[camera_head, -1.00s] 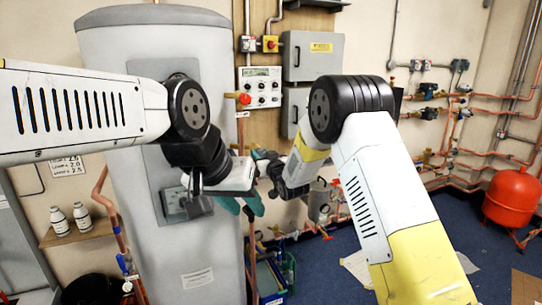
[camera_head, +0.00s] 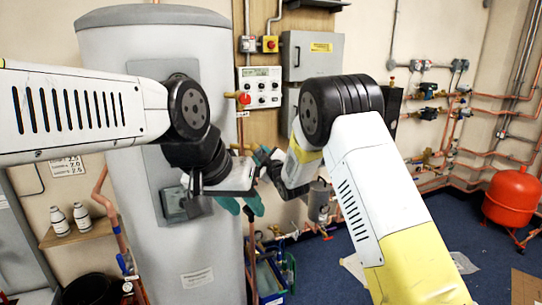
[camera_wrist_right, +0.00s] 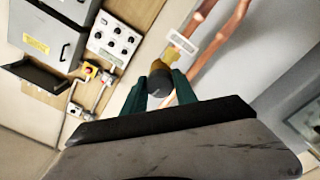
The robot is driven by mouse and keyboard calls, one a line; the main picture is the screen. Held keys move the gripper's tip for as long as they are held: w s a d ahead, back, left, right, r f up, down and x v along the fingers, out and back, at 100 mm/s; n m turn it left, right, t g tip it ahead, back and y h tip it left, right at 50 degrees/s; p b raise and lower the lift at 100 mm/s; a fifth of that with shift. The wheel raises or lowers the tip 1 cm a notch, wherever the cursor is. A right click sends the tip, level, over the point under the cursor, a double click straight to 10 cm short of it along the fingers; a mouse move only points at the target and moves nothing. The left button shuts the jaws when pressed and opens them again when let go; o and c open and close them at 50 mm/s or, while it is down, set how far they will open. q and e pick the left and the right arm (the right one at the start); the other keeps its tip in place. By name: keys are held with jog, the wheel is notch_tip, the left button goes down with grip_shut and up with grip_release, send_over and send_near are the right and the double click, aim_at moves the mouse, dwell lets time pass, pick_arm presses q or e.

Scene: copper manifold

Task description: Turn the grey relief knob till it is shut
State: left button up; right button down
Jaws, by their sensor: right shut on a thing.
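The grey relief knob (camera_wrist_right: 160,84) is in the right wrist view, on a brass fitting (camera_wrist_right: 171,57) on copper pipework. My right gripper (camera_wrist_right: 159,88) has its two teal fingers on either side of the knob and is shut on it. In the head view, my right gripper (camera_head: 264,160) is in front of the pipes right of the grey cylinder, and the knob is too hidden there to make out. My left gripper (camera_head: 244,204) is lower, in front of the cylinder, its teal fingers apart with nothing seen between them.
The big grey cylinder (camera_head: 150,60) stands close behind my left arm. A control panel (camera_head: 260,88) and grey boxes (camera_head: 312,55) are on the wall behind. A red tank (camera_head: 512,196) stands at the right. A crate (camera_head: 268,280) is on the floor below.

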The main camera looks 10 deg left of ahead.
jog(key=shift+n, duration=1)
jog(key=c, duration=1)
grip_release()
jog(key=shift+o, duration=0.2)
jog(key=shift+s, duration=0.1)
jog(key=v, duration=0.7)
jog(key=shift+s+d, duration=0.25)
